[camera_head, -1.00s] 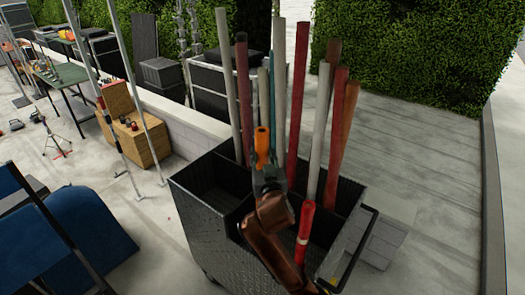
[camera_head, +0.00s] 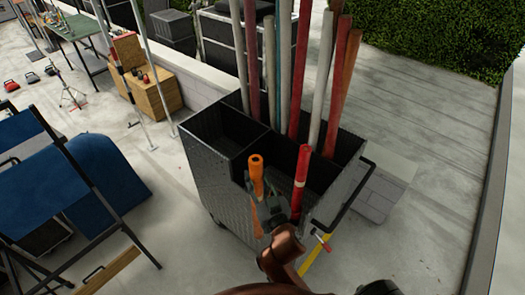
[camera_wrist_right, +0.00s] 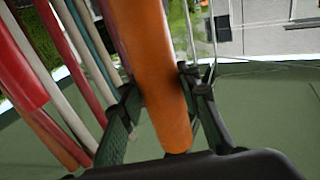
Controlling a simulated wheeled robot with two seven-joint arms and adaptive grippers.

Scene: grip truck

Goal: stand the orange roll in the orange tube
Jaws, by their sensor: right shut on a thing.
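The orange roll (camera_head: 256,178) is held by my right gripper (camera_head: 260,203), whose fingers are shut around it. It stands roughly upright, its top end above the gripper and its lower end (camera_head: 257,226) showing below. In the head view it overlaps the near wall of the dark cart. The roll also fills the middle of the right wrist view (camera_wrist_right: 160,70), between the two fingers (camera_wrist_right: 160,112). One tall orange-brown tube (camera_head: 350,58) stands at the back right of the cart; I cannot tell whether it is the orange tube named. My left gripper is out of view.
The dark cart (camera_head: 208,172) holds several tall grey, red and teal tubes at its back. A short red roll (camera_head: 302,172) stands tilted near its right front. A handle (camera_head: 347,195) juts out right. A blue cover (camera_head: 105,172) and folding frame stand left.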

